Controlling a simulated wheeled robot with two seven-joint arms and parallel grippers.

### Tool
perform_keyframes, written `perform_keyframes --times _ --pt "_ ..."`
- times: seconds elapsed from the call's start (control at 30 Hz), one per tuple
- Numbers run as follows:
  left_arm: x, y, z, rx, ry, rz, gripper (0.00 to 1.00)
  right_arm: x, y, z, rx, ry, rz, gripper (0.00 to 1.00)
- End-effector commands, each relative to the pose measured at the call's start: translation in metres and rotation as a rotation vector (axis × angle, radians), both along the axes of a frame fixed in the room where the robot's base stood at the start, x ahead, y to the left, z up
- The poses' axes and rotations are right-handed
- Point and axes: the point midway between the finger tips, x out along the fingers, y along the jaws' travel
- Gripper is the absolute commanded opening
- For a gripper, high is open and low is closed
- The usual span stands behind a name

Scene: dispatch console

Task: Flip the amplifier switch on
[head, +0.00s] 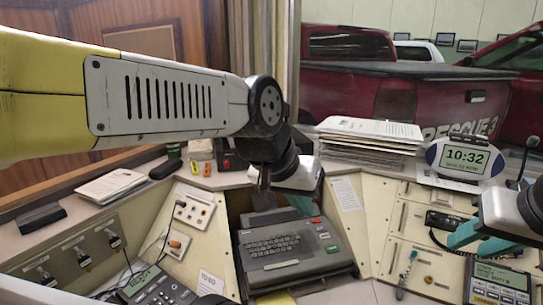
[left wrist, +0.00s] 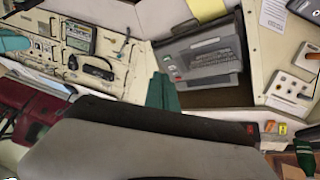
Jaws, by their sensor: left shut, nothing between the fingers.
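No amplifier label can be read, so I cannot tell which switch is the amplifier's. A sloped panel (head: 62,248) at the left in the head view carries three metal switches, one of them in the middle (head: 78,256). Beside it are a small white switch plate (head: 194,208) and a plate with an orange part (head: 177,243); this plate also shows in the left wrist view (left wrist: 291,88). My left gripper (head: 304,202) is shut and empty above the keyboard unit; its teal fingers show in the left wrist view (left wrist: 162,92). My right gripper (head: 463,243) appears open over the right panel.
The grey keyboard unit (head: 290,250) sits in the middle bay. A desk phone (head: 150,288) and cables lie at front left. A paper stack (head: 368,135) and a clock (head: 465,158) stand at the back. A handset (head: 447,222) and keypad device (head: 497,284) are at right.

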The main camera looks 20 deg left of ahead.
Motion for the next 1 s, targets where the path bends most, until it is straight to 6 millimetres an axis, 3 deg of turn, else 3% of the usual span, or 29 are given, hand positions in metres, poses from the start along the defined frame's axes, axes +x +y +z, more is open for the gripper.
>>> perform_keyframes --times 0.4,0.57,0.77,0.87,1.0 --pt "0.001 0.001 0.0 0.001 0.0 0.0 0.0 0.0 0.0 0.0 0.0 0.0 0.0 0.36" --pt "0.019 0.011 0.007 0.041 -0.004 -0.023 0.0 0.0 0.0 0.0 0.0 0.0 0.0 0.36" --pt "0.083 0.057 0.021 0.178 -0.017 -0.137 0.0 0.0 0.0 0.0 0.0 0.0 0.0 0.36" --pt "0.121 0.095 0.022 0.25 -0.026 -0.213 0.0 0.0 0.0 0.0 0.0 0.0 0.0 0.36" --pt "0.166 0.161 0.016 0.343 -0.046 -0.318 0.0 0.0 0.0 0.0 0.0 0.0 0.0 0.36"
